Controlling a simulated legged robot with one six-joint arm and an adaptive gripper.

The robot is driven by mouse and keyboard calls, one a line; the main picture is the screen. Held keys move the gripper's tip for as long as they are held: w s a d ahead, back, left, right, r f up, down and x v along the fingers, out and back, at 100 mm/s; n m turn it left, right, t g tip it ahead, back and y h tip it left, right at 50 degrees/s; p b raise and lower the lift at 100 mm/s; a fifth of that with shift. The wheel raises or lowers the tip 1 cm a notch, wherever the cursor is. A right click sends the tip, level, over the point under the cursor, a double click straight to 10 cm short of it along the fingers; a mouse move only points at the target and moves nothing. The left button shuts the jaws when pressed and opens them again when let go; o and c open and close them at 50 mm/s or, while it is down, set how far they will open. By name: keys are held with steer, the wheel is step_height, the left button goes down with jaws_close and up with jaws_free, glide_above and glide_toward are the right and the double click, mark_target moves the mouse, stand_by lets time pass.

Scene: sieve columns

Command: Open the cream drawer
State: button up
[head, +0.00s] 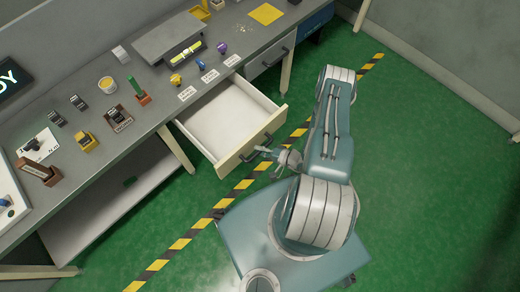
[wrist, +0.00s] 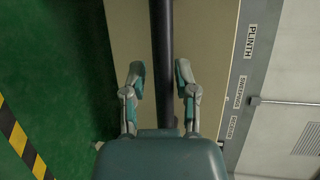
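The cream drawer (head: 228,152) stands pulled out from under the grey bench in the head view, and its pale interior looks empty. Its front also fills the middle of the wrist view (wrist: 215,60). A dark bar handle (head: 250,152) runs along the front; it also shows in the wrist view (wrist: 162,50).
A grey drawer (head: 268,62) sits shut to the right under the bench (head: 150,70). The bench top holds a grey platform, several coloured knobs and small blocks. Labels (wrist: 250,40) run along the bench edge. The green floor (head: 430,180) with a yellow-black stripe is clear.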

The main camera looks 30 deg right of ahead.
steer(key=shift+d+r, duration=0.1)
stand_by(0.3)
steer(key=shift+s+d, duration=0.25)
steer(key=v, duration=1.1)
